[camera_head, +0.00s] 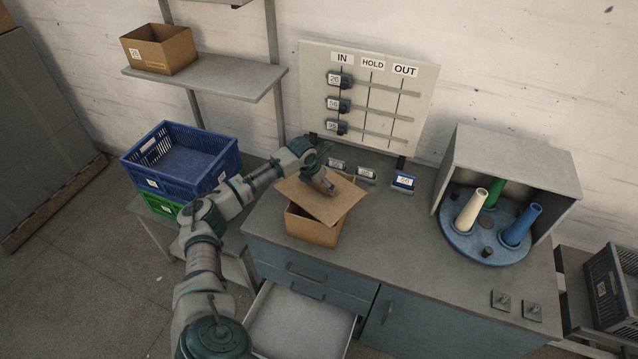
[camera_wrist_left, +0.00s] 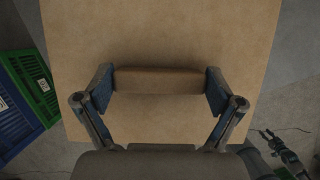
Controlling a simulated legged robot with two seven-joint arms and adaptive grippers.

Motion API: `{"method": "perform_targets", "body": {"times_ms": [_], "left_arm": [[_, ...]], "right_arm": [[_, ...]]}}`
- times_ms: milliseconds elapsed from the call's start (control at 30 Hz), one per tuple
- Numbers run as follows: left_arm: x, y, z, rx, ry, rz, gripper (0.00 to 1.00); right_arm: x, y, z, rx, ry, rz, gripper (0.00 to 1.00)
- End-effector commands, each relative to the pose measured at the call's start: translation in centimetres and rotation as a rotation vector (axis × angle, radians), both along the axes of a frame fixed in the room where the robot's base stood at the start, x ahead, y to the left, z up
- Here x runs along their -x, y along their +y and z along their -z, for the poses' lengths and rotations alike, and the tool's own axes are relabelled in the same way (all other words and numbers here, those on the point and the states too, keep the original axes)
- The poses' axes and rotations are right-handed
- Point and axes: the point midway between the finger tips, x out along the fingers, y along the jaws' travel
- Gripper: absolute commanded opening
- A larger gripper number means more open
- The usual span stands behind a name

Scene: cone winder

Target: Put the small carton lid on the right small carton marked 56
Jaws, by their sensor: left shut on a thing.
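The small carton lid (camera_head: 318,202) is a flat tan cardboard panel with a raised block. My left gripper (camera_head: 328,184) is shut on that block (camera_wrist_left: 159,81) in the left wrist view, where the lid (camera_wrist_left: 160,35) fills most of the picture. In the head view the lid is over the open small carton (camera_head: 311,230) on the worktop, skewed and tilted to it. A strip of the carton's inside shows at the right. I cannot tell whether lid and carton touch. No number shows on this carton.
Behind the carton stand small labelled blocks (camera_head: 366,174) and a board (camera_head: 372,90) marked IN, HOLD, OUT. A hooded turntable (camera_head: 470,245) with cones is at the right. Blue and green crates (camera_head: 185,165) stand left. Another open carton (camera_head: 160,52) is on the shelf. A drawer (camera_head: 300,325) is open below.

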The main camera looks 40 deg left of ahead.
Motion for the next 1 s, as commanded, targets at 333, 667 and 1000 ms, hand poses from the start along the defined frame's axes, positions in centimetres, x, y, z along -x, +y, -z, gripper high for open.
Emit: {"method": "perform_targets", "body": {"times_ms": [333,667,1000], "left_arm": [[0.1,0.5,0.7,0.005,0.002,-0.002,1.0],[0.3,0.6,0.1,0.006,-0.001,-0.003,1.0],[2.9,0.3,-6.6,0.0,-0.004,-0.002,1.0]], "right_arm": [[0.0,-0.9,-0.1,0.011,0.0,-0.004,0.4],[0.0,-1.4,0.0,0.016,0.0,-0.006,0.4],[0.1,0.5,0.7,-0.007,0.001,0.0,0.4]]}}
